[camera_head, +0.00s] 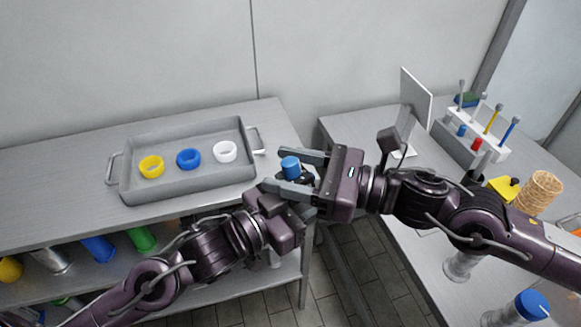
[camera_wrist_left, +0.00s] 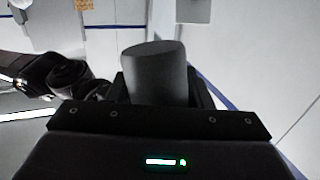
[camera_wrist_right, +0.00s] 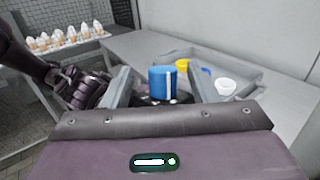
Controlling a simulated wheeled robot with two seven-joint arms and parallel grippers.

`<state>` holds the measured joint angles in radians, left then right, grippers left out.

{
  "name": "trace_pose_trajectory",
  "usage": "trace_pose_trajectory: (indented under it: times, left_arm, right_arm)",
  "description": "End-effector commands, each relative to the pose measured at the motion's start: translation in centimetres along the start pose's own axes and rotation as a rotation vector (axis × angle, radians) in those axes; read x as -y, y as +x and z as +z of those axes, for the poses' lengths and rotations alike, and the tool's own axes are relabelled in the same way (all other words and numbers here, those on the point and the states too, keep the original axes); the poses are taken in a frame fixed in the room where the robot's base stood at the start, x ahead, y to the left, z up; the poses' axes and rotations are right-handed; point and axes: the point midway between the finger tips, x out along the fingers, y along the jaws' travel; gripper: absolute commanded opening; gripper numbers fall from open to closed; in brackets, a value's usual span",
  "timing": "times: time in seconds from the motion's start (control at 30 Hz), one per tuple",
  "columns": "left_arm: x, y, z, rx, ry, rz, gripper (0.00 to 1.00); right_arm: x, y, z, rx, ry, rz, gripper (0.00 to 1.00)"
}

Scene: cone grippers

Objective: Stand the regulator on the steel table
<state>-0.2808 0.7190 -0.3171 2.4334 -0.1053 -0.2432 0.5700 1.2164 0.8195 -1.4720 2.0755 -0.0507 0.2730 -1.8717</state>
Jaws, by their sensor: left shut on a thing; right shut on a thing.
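The regulator shows as a blue knob (camera_head: 290,166) with a dark body under it, held in the air in front of the gap between two grey tables. In the right wrist view its blue knob (camera_wrist_right: 163,82) has a white stripe. In the left wrist view a dark grey cylinder (camera_wrist_left: 155,72), seemingly part of it, stands between the fingers. My right gripper (camera_head: 277,170) is shut on the regulator from the right. My left gripper (camera_head: 290,188) is shut on it from below left; its fingers are mostly hidden. The left table (camera_head: 60,160) looks like steel.
On the left table stands a grey tray (camera_head: 185,184) with yellow, blue and white rings. The table is bare beside the tray. The right table (camera_head: 350,125) bears a white panel (camera_head: 416,97), a tool rack (camera_head: 478,135), cones (camera_head: 540,188) and a blue-capped jar (camera_head: 530,305). Coloured cylinders lie on the lower shelf.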

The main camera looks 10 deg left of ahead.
Motion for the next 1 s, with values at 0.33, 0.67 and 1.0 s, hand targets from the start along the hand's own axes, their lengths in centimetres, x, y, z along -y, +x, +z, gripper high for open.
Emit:
trace_pose_trajectory:
  times: [0.33, 0.67, 1.0]
  left_arm:
    - [-0.15, -0.03, -1.00, -0.025, 0.010, 0.004, 0.17]
    - [-0.10, -0.03, -1.03, -0.026, 0.010, 0.003, 0.17]
    - [-0.09, -0.03, -1.07, -0.027, 0.009, 0.002, 0.68]
  right_arm:
    - [0.55, -0.28, -0.92, -0.019, 0.014, -0.017, 0.22]
    - [0.58, -0.32, -0.93, -0.020, 0.014, -0.018, 0.20]
    - [0.57, -0.31, -0.84, -0.018, 0.012, -0.018, 0.00]
